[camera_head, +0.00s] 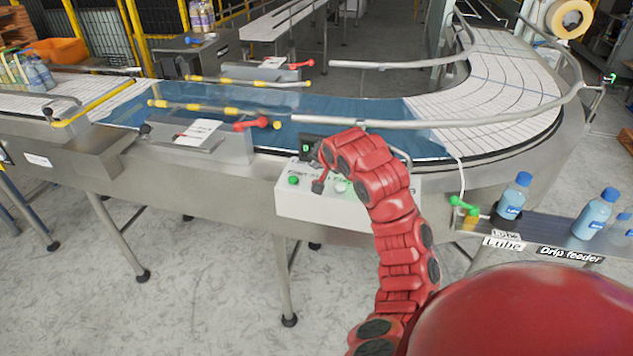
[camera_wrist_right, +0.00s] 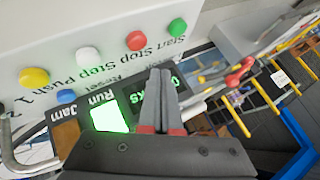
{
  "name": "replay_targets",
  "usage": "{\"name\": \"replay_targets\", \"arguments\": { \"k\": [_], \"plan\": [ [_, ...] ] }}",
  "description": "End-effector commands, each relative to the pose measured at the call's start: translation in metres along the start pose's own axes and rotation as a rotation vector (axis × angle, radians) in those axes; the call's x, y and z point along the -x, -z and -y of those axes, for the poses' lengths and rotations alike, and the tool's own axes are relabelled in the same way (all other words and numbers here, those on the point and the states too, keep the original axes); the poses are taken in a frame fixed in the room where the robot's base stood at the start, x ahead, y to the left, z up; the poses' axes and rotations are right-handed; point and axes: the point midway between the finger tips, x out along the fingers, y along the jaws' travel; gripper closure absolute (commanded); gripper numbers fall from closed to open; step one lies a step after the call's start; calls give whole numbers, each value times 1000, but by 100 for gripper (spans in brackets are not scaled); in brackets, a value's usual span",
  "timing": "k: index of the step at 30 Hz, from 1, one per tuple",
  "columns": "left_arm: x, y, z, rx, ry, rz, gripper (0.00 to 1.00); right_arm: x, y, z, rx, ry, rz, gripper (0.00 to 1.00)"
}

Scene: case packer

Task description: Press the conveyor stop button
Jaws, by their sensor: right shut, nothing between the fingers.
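The white control box (camera_head: 300,208) is on the conveyor's front side. In the right wrist view its row of buttons is, right to left, green (camera_wrist_right: 178,27), red (camera_wrist_right: 136,41), white (camera_wrist_right: 88,57) and yellow (camera_wrist_right: 34,78), with upside-down labels reading Start, Stop, Step, Push. The red button lies under the Stop label. My right gripper (camera_head: 318,187) is shut and empty, in front of the box between the green button and the white button. It also shows in the right wrist view (camera_wrist_right: 160,74), with the red button beyond its tips. The red button is hidden in the head view. My left gripper is not in view.
A blue button (camera_wrist_right: 66,96) and a lit green Run lamp (camera_wrist_right: 108,117) are also on the panel. The conveyor belt (camera_head: 330,108) curves behind the box, with guide rails above it. Blue bottles (camera_head: 595,212) stand on a shelf at the right.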

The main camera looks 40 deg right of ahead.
Motion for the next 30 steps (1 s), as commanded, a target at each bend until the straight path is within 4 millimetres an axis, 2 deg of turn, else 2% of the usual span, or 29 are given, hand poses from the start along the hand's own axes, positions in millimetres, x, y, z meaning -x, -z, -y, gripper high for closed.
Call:
{"name": "replay_targets", "arguments": {
  "k": [2, 7, 30],
  "plan": [
    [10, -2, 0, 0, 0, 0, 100, -11, -8, -8, 0, -1, 2, 100],
    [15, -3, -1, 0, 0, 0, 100, -19, -13, -14, -1, -2, -1, 100],
    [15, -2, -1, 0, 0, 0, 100, -19, -14, -14, 0, -1, -1, 100]
  ]
}}
